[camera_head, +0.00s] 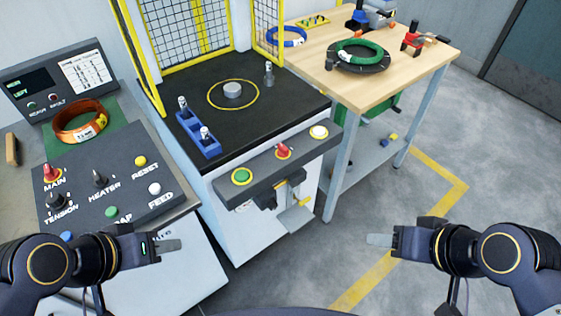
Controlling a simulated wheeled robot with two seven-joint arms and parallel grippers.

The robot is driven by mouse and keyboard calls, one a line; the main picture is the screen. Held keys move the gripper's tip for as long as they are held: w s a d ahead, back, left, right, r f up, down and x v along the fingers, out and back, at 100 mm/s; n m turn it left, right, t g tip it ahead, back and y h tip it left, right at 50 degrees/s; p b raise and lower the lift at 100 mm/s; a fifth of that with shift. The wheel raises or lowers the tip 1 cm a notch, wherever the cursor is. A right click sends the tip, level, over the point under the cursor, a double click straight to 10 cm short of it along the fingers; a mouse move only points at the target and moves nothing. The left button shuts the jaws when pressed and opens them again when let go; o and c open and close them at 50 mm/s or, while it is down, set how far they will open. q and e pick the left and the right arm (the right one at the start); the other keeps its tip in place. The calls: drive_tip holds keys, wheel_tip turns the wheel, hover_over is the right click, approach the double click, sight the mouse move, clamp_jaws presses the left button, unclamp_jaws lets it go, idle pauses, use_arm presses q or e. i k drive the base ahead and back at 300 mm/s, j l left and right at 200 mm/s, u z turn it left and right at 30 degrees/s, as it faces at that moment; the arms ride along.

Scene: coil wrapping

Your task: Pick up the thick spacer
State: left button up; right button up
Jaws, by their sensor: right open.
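No part is clearly identifiable as the thick spacer at this size. A blue holder (197,143) at the front left of the black machine top carries two small silver pieces, a rear one (182,102) and a front one (204,132). My right gripper (370,240) is open and empty over the floor at the lower right.
The machine top (285,100) has a grey hub in a yellow ring and yellow mesh guards (198,32) behind. A button bar (262,166) juts out in front. An orange coil (80,121) lies at left. A wooden table (420,65) with a green coil (358,52) stands at right.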

sight(233, 89)
drive_tip(key=i+u, duration=0.25)
drive_tip(key=u, duration=0.2)
drive_tip(key=i+l+u, duration=0.15)
drive_tip(key=u, duration=0.25)
drive_tip(key=i+l+u, duration=0.2)
drive_tip(key=u, duration=0.25)
drive_tip(key=i+l, duration=0.05)
drive_tip(key=i, duration=0.05)
